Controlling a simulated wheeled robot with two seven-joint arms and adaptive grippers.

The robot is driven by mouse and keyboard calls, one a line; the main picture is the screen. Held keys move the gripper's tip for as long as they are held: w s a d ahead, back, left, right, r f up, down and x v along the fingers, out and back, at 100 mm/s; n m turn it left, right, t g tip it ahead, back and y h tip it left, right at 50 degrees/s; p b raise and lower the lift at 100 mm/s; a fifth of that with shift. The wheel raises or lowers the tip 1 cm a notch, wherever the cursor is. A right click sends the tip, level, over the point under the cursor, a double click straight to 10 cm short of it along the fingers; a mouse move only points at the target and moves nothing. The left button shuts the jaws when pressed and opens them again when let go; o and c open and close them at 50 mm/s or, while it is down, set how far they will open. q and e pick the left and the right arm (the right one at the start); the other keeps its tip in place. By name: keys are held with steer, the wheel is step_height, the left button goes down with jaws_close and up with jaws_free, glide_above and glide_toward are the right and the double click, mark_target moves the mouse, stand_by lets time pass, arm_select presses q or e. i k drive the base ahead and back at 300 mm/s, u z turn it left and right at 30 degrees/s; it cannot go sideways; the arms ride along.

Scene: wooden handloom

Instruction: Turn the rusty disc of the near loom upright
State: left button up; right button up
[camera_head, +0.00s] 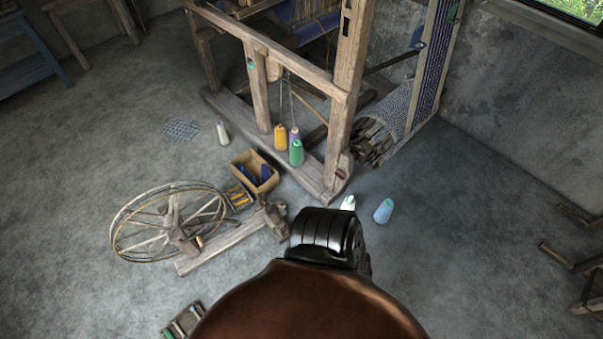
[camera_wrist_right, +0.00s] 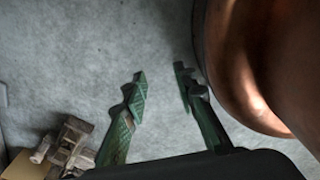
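The wooden loom (camera_head: 262,100) stands at the top middle of the head view. A small reddish-brown round spot (camera_head: 341,174) shows low on its near upright (camera_head: 348,85); it may be the rusty disc, but it is too small to tell its shape or angle. In the right wrist view my right gripper (camera_wrist_right: 160,75) has its two green fingers apart, with only grey floor between them. I see no disc in that view. In the head view a black and copper part of my body fills the bottom middle, and no fingers show clearly. My left gripper is not in view.
A spinning wheel (camera_head: 168,222) and a box (camera_head: 256,172) lie left of my arm. Several yarn cones stand by the loom, and a white cone (camera_head: 348,203) and a blue cone (camera_head: 383,211) stand on the floor near it.

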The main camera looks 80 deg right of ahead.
mark_target(339, 173)
steer(key=i, duration=0.7)
steer(key=z, duration=2.35)
